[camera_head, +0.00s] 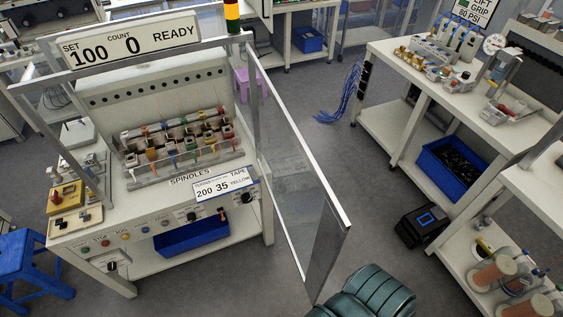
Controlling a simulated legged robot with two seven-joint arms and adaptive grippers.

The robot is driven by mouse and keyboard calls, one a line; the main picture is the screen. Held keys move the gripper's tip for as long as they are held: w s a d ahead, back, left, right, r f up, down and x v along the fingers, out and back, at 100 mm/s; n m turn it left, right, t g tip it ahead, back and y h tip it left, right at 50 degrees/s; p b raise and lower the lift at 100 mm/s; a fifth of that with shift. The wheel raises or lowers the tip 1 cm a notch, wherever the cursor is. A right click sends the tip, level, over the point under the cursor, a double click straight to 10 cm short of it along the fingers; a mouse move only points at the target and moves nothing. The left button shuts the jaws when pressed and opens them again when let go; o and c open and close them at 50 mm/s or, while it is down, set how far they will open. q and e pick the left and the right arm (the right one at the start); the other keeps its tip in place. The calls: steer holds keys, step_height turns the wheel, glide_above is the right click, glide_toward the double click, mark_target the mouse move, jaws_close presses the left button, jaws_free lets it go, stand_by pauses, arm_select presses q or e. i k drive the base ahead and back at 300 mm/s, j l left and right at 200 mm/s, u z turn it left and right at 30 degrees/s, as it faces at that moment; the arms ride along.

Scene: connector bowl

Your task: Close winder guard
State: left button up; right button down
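The winder (110,205) is a white bench machine at the left, with a row of spindles holding small coloured bobbins (180,140) on its top. Its guard (285,150) is a clear panel in a grey metal frame. The guard stands open, swung out from the winder's right side toward me. Its free end (328,250) is a wide grey upright at the lower middle. The winder's front is uncovered. A sign above the winder reads SET 100, COUNT 0, READY (130,47). Neither of my grippers is in view.
A teal ribbed thing (365,295), cut off at the bottom edge, is close to the guard's free end. A blue stool (28,265) stands at the left. White benches (400,75) line the right.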

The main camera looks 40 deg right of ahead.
mark_target(334, 226)
steer(key=l, duration=0.6)
steer(key=k+l, duration=0.15)
steer(key=l, duration=1.05)
